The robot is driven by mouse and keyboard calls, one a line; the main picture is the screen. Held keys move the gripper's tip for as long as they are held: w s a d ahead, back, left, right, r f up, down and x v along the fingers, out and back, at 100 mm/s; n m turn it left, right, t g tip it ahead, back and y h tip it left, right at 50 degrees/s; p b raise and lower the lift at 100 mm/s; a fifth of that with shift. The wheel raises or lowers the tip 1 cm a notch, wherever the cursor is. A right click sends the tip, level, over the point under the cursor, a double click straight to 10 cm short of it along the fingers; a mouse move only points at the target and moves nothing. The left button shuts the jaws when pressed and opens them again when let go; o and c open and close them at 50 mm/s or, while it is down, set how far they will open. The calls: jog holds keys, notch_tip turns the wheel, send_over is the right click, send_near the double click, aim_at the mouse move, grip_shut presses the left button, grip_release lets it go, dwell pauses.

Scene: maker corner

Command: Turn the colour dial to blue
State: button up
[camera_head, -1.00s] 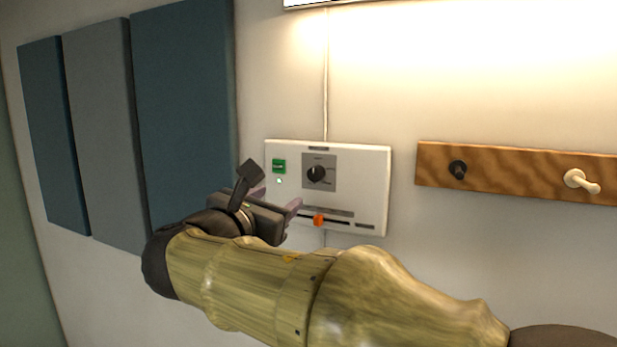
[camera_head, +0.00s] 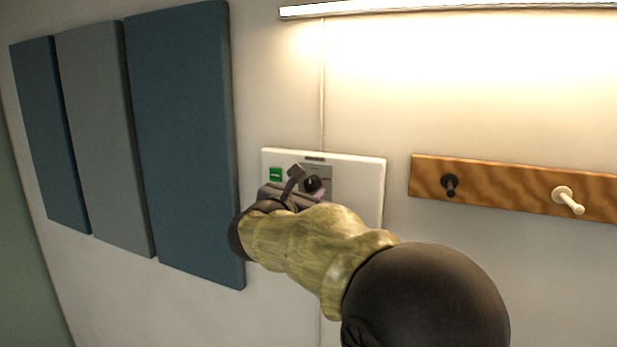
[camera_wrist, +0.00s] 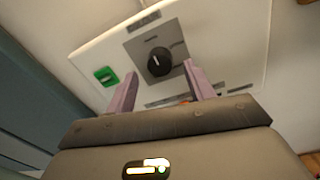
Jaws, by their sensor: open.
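The colour dial is a round black knob (camera_wrist: 160,62) with a pale pointer line, set on a grey square plate (camera_wrist: 135,47) of a white wall panel (camera_wrist: 95,50). In the head view the dial (camera_head: 312,184) is partly covered by my gripper. My gripper (camera_wrist: 158,82) is open and empty. Its two mauve fingers stand one on either side below the dial in the wrist view, with the dial beyond their tips. I cannot tell whether they touch it. The labels around the dial are too small to read.
A green switch (camera_wrist: 106,76) sits left of the dial on the panel. A bit of the orange slider (camera_wrist: 184,102) shows between the fingers. Blue and grey wall panels (camera_head: 180,140) are to the left. A wooden peg rail (camera_head: 510,190) is to the right, and a lit lamp bar (camera_head: 440,12) is above.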

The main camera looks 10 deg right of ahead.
aim_at(310, 186)
jog(key=shift+p+x, duration=0.5)
jog(key=shift+x, duration=1.05)
jog(key=shift+s, duration=0.1)
jog(key=c, duration=1)
jog(key=shift+o, duration=0.2)
